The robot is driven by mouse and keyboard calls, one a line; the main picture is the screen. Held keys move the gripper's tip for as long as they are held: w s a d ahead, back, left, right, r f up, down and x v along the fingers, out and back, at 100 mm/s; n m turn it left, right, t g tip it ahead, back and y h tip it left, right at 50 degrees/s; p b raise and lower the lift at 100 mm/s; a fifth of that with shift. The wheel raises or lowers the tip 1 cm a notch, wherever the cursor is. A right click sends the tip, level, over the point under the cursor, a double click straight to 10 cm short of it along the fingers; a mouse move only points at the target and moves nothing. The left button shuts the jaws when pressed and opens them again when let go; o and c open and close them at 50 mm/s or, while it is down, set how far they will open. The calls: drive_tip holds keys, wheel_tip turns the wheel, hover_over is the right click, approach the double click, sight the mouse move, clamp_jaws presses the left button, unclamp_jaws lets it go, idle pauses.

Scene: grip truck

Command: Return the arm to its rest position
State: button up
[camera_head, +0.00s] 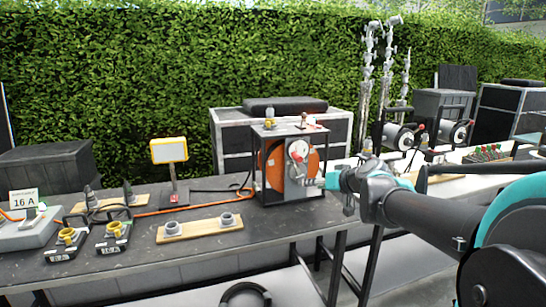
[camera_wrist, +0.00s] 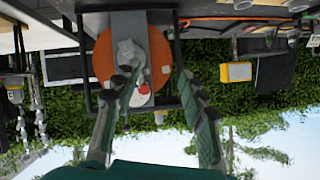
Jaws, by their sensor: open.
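My arm (camera_head: 430,215) reaches in from the right in the head view. My gripper (camera_head: 335,184) is at its end, just right of the framed orange cable reel (camera_head: 272,160) on the dark table. In the wrist view, which is upside down, the two fingers of my gripper (camera_wrist: 160,68) are spread apart with nothing held between them. The orange reel (camera_wrist: 105,58) with its grey panel (camera_wrist: 130,35) and red knob shows between and beyond the fingers. Whether a finger touches the reel unit cannot be told.
The dark table (camera_head: 200,255) holds a yellow-framed display (camera_head: 169,150), a wooden strip with two grey sockets (camera_head: 205,229), yellow-capped connectors (camera_head: 115,230) and a box marked 16 A (camera_head: 25,232). Black cases (camera_head: 225,120), light stands (camera_head: 385,75) and a hedge stand behind. More equipment lies right.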

drive_tip(key=s+d+f+m+g+h, duration=0.1)
drive_tip(key=s+d+f+g+h, duration=0.1)
drive_tip(key=s+f, duration=0.7)
drive_tip(key=s+d+f+m+g+h, duration=0.1)
drive_tip(key=s+d+f+g+h, duration=0.2)
drive_tip(key=s+f, duration=0.6)
wheel_tip(320, 180, down, 6)
drive_tip(key=shift+s+d+f+g+h, duration=0.25)
drive_tip(key=shift+s+g+h, duration=0.15)
drive_tip(key=shift+g, duration=0.6)
